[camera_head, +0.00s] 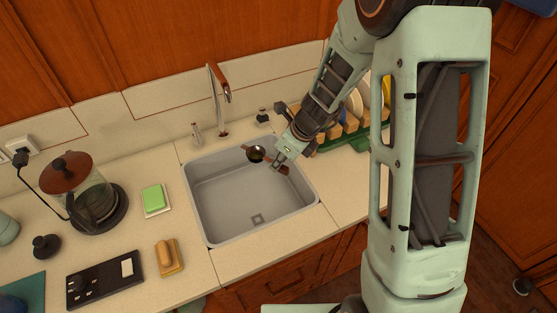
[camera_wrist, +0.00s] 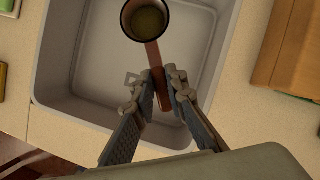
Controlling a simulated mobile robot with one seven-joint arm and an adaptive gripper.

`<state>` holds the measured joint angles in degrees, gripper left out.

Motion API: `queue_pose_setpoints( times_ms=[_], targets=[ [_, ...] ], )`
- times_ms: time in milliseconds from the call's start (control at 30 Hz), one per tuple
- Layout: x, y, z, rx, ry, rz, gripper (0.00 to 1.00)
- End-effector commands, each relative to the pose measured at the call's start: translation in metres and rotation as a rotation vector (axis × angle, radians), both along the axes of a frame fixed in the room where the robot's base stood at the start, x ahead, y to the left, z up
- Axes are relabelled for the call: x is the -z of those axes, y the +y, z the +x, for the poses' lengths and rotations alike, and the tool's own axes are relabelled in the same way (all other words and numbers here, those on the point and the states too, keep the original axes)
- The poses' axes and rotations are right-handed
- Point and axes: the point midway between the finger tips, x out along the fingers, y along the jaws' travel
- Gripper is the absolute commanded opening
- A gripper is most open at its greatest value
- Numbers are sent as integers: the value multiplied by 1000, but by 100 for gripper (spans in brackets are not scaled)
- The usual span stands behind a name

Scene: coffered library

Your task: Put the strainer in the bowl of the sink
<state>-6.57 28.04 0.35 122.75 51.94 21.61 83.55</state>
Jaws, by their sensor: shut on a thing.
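The strainer (camera_head: 257,154) has a small round dark-rimmed cup and a reddish-brown handle. The strainer is over the back right part of the grey sink bowl (camera_head: 222,200). I cannot tell how high it is above the bowl's floor. The bowl also fills much of the wrist view (camera_wrist: 85,65).
A tap (camera_head: 217,100) stands behind the sink. A dish rack (camera_head: 345,140) with plates is right of it, close to my arm. A green sponge (camera_head: 154,198), a brush (camera_head: 168,257) and a glass coffee pot (camera_head: 88,190) are on the left counter. The bowl's floor looks clear.

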Motion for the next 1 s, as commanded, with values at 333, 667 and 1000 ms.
queue_pose_setpoints(
  times_ms=[333,667,1000],
  targets=[
    [29,0,0,0,0,0,0],
    [51,0,0,0,1,1,0],
    [75,0,0,0,1,1,0]
  ],
)
